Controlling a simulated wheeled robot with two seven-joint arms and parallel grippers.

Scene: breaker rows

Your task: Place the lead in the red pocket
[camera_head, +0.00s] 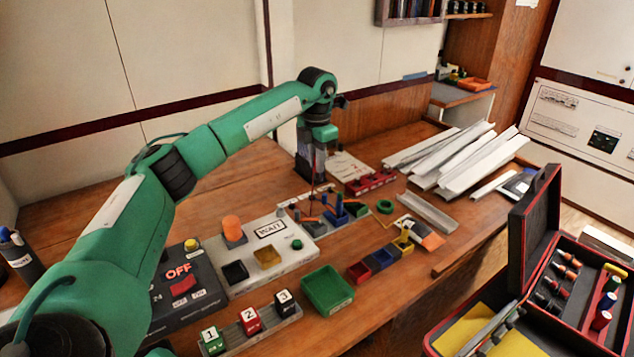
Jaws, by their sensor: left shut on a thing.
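My left arm reaches in from the left, and its gripper (313,182) points down over the back middle of the bench. It is shut on a thin dark red lead (313,193), which is small and partly hidden by the fingers. The red pocket (359,271) is the left end of a short row of small bins, beside a blue pocket (381,259) and a yellow one (402,246). The gripper is behind and left of that row, apart from it. My right gripper is out of view.
A green bin (327,291) stands left of the red pocket. A white panel (270,255) and a dark OFF box (182,290) lie farther left. Numbered blocks (249,321) are in front. Pale trunking strips (460,158) fill the back right. An open toolbox (535,215) stands right.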

